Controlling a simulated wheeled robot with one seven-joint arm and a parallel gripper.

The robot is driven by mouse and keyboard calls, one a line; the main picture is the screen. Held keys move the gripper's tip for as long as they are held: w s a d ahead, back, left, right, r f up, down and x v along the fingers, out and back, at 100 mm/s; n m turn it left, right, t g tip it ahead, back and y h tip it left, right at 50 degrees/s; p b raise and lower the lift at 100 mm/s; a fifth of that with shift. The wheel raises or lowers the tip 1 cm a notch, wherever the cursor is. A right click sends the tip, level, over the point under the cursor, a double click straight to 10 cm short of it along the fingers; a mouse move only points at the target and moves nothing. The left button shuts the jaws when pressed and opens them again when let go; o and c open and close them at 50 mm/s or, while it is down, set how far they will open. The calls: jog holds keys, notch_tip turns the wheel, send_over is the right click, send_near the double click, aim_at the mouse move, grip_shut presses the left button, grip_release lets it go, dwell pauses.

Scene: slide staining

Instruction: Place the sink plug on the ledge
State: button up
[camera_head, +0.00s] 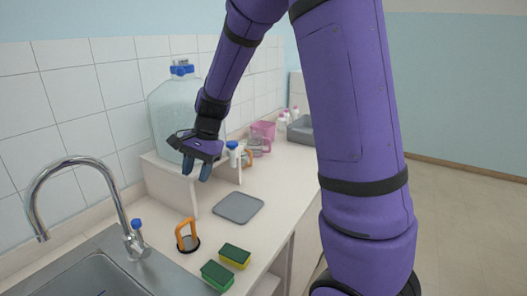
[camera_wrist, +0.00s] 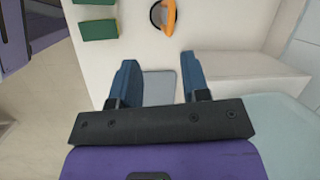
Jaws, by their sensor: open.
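The sink plug (camera_head: 187,243), a dark disc with an upright orange loop handle, stands on the counter just right of the sink. In the wrist view the sink plug (camera_wrist: 162,16) is at the top edge, beyond my fingertips. A raised white ledge (camera_head: 170,180) runs along the tiled wall, behind the plug; it also shows at the right of the wrist view (camera_wrist: 245,66). My gripper (camera_head: 197,172) is open and empty, pointing down above the counter near the ledge's front. Its two blue fingers (camera_wrist: 162,80) are apart in the wrist view.
A grey mat (camera_head: 238,208) lies on the counter. Two green-yellow sponges (camera_head: 235,256) lie near the front edge. The sink (camera_head: 80,278) and tap (camera_head: 130,235) are left. A large clear bottle (camera_head: 170,110) stands on the ledge. Counter around the mat is free.

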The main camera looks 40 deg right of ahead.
jog(key=s+r+n+t+h, duration=0.1)
jog(key=s+r+n, duration=0.3)
jog(key=s, duration=0.4)
jog(key=s+d+r+n+t+h, duration=0.1)
jog(key=s+r+n+t, duration=0.1)
jog(key=s+r, duration=0.3)
jog(key=s+d+r+n+t+h, duration=0.1)
jog(key=s+r+n, duration=0.4)
jog(key=s, duration=0.8)
jog(key=shift+d+r+n+t+h, duration=0.15)
jog(key=shift+r+n+t+h, duration=0.2)
jog(key=shift+t+h, duration=0.2)
